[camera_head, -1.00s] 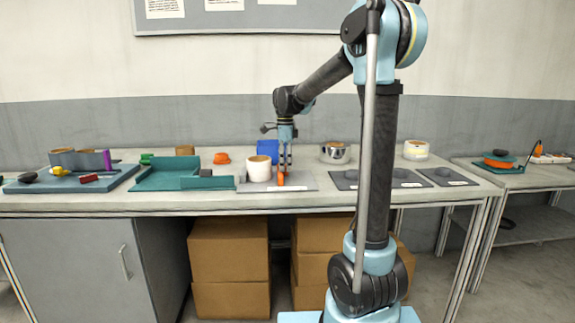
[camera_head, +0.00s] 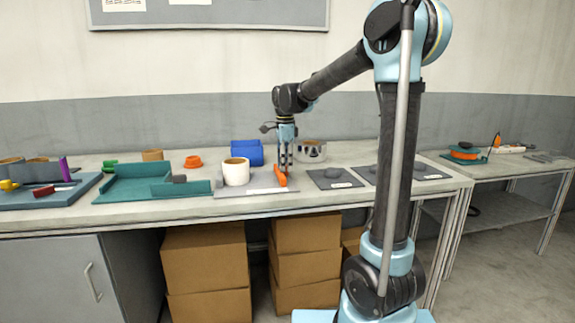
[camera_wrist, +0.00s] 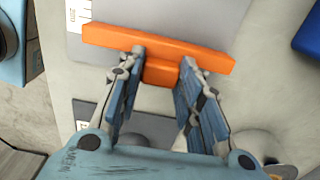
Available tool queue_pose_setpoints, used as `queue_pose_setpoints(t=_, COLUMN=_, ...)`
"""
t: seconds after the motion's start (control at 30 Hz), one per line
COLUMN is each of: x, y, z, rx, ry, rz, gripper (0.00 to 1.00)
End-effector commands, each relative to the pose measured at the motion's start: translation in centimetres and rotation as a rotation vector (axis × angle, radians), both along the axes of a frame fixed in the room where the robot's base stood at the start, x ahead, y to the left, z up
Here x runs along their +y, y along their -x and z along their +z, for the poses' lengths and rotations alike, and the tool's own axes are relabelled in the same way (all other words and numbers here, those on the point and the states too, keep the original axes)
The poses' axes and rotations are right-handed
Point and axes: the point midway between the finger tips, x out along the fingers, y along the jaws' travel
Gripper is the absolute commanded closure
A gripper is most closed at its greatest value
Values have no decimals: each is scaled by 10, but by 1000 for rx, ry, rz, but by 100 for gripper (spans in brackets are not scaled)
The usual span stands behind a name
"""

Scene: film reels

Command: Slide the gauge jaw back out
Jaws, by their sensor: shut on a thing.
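The gauge jaw is an orange bar (camera_wrist: 205,52) with a short block that sits between my fingertips in the wrist view. My gripper (camera_wrist: 166,60) is shut on that block. In the head view the orange jaw (camera_head: 281,178) is at the right end of the grey gauge plate (camera_head: 262,182), with my gripper (camera_head: 284,171) upright over it. A white cup-like roll (camera_head: 236,172) with a tan top stands on the plate to the left, with a clear gap between it and the jaw.
A blue block (camera_head: 247,152) and a shiny metal cylinder (camera_head: 312,150) stand behind the gripper. Dark grey mats (camera_head: 333,178) lie just right of the plate. A teal tray (camera_head: 140,184) is to the left.

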Motion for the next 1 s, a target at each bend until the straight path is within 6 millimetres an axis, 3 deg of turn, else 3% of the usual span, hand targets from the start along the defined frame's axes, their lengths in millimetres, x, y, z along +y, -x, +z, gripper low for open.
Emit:
queue_pose_setpoints(t=0.17, x=-4, y=-4, z=1, rx=-8, ry=6, rz=-5, gripper=100)
queue_pose_setpoints(t=0.2, x=-4, y=-4, z=1, rx=-8, ry=6, rz=-5, gripper=60)
queue_pose_setpoints(t=0.27, x=-3, y=-4, z=1, rx=-7, ry=7, rz=-5, gripper=47)
queue_pose_setpoints(t=0.67, x=0, y=-1, z=3, rx=-3, ry=4, rz=-1, gripper=47)
queue_pose_setpoints(t=0.83, x=0, y=-1, z=19, rx=-3, ry=4, rz=0, gripper=47)
queue_pose_setpoints(t=1.0, x=0, y=-1, z=50, rx=-3, ry=4, rz=-1, gripper=47)
